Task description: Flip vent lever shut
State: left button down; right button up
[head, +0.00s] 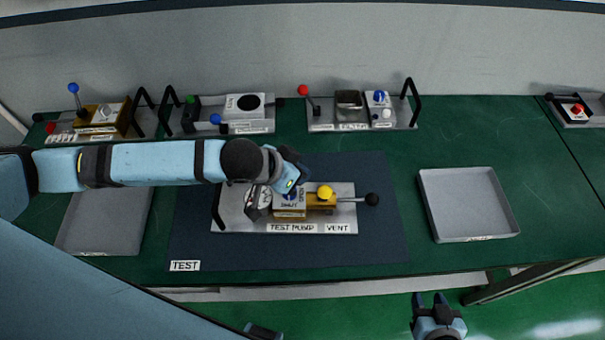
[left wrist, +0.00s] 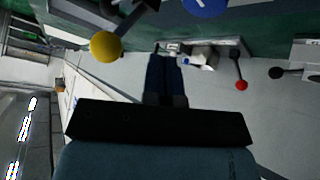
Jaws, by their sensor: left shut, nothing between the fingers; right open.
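The test unit (head: 345,215) lies on the dark mat, with "TEST PUMP" and "VENT" labels along its front. A yellow ball knob (head: 326,192) stands over its brass block (head: 290,212). A rod with a black ball (head: 372,199) points right, roughly level, past the unit's right edge, near the VENT label. I cannot tell which of these is the vent lever. My left gripper (left wrist: 165,58) is shut and empty, above the unit; in the left wrist view the yellow ball (left wrist: 105,46) is apart, left of the fingers. My right gripper (head: 432,298) is open and empty, off the table's front edge.
An empty grey tray (head: 468,205) is right of the mat (head: 385,245); another tray (head: 100,225) is at left, partly under my left arm. Units with levers line the back, including a red-ball one (head: 303,90). The mat's front strip is clear.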

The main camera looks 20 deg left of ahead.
pick_arm(q)
jog(key=shift+w+a+r+p, duration=0.1)
jog(key=shift+a+r+p, duration=0.3)
jog(key=shift+a, duration=0.5)
jog(key=shift+s+a+r+b, duration=0.5)
jog(key=shift+s+a+b, duration=0.2)
jog(key=shift+s+a, duration=0.1)
jog(key=v, duration=0.7)
jog(key=shift+d+r+b, duration=0.25)
jog(key=shift+r+b, duration=0.05)
jog(key=shift+b, duration=0.15)
pick_arm(e)
jog(key=shift+s+a+f, duration=0.15)
jog(key=shift+a+f, duration=0.1)
jog(key=shift+a, duration=0.35)
pick_arm(q)
jog(key=shift+s, duration=0.2)
